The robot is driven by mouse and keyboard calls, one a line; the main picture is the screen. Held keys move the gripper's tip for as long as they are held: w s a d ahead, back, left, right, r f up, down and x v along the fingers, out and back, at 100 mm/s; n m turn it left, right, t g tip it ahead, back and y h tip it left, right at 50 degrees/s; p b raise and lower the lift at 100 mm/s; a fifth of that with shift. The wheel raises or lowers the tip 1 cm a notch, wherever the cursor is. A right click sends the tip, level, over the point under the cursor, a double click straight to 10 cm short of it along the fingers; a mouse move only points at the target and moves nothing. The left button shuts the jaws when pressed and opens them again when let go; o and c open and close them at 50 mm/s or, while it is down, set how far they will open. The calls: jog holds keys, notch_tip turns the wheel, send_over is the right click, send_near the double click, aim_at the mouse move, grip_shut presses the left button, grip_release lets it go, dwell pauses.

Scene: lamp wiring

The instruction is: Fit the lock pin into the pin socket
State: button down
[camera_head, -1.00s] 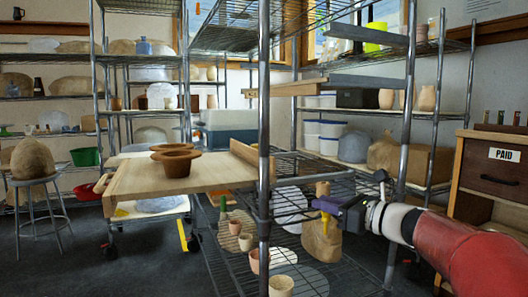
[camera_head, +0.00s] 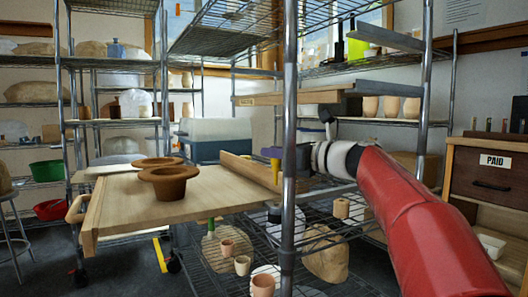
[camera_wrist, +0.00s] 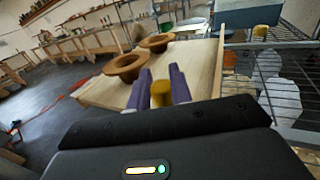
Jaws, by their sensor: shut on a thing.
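My gripper (camera_head: 271,153) has purple fingers, which are shut on a yellow lock pin (camera_head: 276,173). In the head view the pin hangs below the fingers, just left of a shelf post and by the right end of the wooden board. In the wrist view the yellow top of the pin (camera_wrist: 161,92) sits between the two purple fingers (camera_wrist: 160,88). The board (camera_wrist: 203,60) lies beyond and below them. I cannot pick out the pin socket in either view.
Two terracotta pots (camera_head: 170,180) stand on the wooden board (camera_head: 125,205). The upright metal post (camera_head: 289,90) of the wire rack stands close to my gripper. Small pots (camera_head: 242,265) and a tan cylinder (camera_head: 341,208) are on the lower wire shelf. A drawer cabinet (camera_head: 487,180) is at right.

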aim_at(278, 170)
jog(key=shift+s+d+r+p, duration=0.1)
jog(key=shift+d+r+p, duration=0.1)
jog(key=shift+p, duration=0.1)
jog(key=shift+f+b, duration=1.4)
jog(key=shift+f, duration=0.8)
jog(key=shift+f+b, duration=1.1)
jog(key=shift+f, duration=1.2)
jog(key=c, duration=1.2)
grip_release()
